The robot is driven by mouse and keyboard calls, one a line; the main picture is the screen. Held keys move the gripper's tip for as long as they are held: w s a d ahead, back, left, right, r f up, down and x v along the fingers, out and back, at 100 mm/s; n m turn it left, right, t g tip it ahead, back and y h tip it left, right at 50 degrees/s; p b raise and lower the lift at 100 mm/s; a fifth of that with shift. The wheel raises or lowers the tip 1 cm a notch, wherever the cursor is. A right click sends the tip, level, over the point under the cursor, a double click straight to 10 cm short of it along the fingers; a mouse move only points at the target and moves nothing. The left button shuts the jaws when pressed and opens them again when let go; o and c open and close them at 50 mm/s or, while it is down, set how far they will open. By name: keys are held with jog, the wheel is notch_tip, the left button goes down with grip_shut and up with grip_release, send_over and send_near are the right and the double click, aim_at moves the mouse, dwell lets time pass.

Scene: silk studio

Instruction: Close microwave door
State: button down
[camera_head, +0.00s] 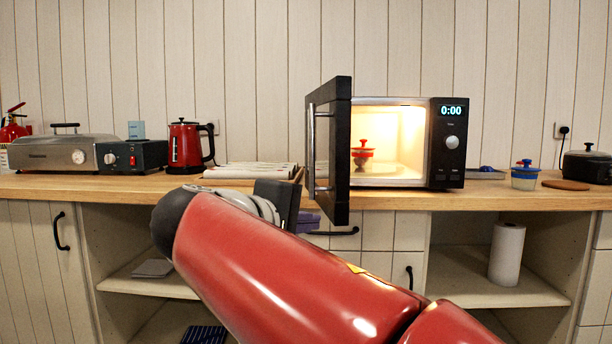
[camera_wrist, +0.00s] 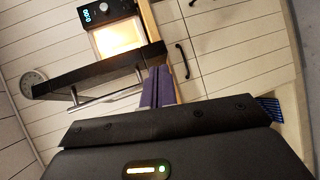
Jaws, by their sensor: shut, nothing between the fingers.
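The microwave (camera_head: 445,145) stands on the wooden counter with its lit cavity showing. Its dark door (camera_head: 340,150) stands wide open, swung out toward me, with a vertical silver handle (camera_head: 311,150) on its left face. A red-lidded container (camera_head: 362,155) sits inside the cavity. My gripper (camera_head: 308,222) is shut and empty, low and to the left of the door, its fingers partly hidden by the wrist. In the wrist view, the purple fingers (camera_wrist: 157,85) are together, close beside the door (camera_wrist: 95,70) and its handle (camera_wrist: 105,98); I cannot tell whether they touch the door.
A red kettle (camera_head: 186,147), a dark box (camera_head: 132,158) and a silver appliance (camera_head: 65,153) stand left on the counter. A blue-lidded jar (camera_head: 524,176) and a black pot (camera_head: 587,166) stand right. Drawers and open shelves are below.

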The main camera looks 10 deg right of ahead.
jog(key=t+h, duration=0.1)
jog(key=h, duration=0.1)
send_near(331, 165)
jog(key=v, duration=0.4)
jog(key=shift+t, duration=0.3)
jog(key=x, duration=1)
jog(key=shift+f, duration=0.3)
